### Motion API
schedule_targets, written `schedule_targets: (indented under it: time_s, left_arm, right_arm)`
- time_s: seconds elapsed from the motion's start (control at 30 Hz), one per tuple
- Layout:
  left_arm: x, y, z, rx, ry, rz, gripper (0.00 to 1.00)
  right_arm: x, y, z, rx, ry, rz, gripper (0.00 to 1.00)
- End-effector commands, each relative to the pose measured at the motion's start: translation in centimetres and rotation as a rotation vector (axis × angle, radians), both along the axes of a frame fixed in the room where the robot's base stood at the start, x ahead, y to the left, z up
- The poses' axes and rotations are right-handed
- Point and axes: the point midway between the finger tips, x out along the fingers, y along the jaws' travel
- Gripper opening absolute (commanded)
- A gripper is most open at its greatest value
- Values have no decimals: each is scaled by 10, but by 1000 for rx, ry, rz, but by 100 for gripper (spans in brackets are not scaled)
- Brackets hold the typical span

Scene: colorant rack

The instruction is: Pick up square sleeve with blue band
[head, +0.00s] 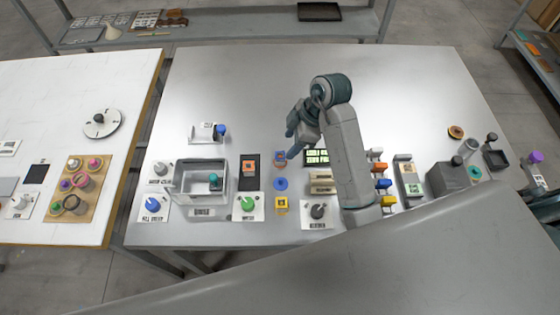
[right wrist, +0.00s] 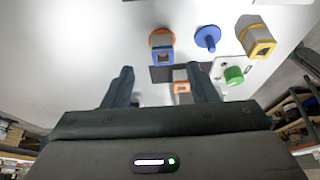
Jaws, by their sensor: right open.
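A grey square sleeve with a blue band (right wrist: 162,50) sits on a round orange base in the right wrist view. In the head view the sleeve (head: 280,158) is small, just below my right gripper (head: 292,147). In the right wrist view my right gripper (right wrist: 160,72) is open, with the sleeve beyond the gap between its fingertips, apparently not touching. A blue disc with a peg (right wrist: 208,38) stands beside it. A square sleeve with a yellow band (right wrist: 257,40) is farther right. An orange-edged square piece (right wrist: 181,84) is on a black plate. My left gripper is not in view.
A grey open box (head: 176,184), a green knob (head: 247,203) and a black knob (head: 317,211) stand nearby on the metal table (head: 400,85). Colored pieces (head: 383,184) line the right of my arm. The table's far part is clear.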

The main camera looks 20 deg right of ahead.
Motion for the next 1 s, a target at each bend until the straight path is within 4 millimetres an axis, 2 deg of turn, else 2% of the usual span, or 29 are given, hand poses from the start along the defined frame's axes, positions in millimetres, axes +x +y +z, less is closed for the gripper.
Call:
schedule_targets:
  time_s: [0.03,0.17,0.3,0.4,0.6,0.8,0.83,1.0]
  left_arm:
    - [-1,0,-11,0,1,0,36]
    - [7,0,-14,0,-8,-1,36]
    - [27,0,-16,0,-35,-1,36]
    - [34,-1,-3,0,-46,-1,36]
    - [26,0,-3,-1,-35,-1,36]
    - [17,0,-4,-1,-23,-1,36]
    - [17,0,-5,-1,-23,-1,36]
    - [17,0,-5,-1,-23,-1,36]
  right_arm:
    - [1,3,-11,2,-1,1,53]
    - [1,6,-16,1,-1,1,53]
    - [-1,14,-31,3,3,1,53]
    - [-3,20,-41,3,5,0,53]
    - [1,26,-60,1,0,0,53]
    - [1,26,-61,0,-1,1,53]
    - [1,26,-61,0,-1,1,51]
    - [1,26,-61,0,-1,1,17]
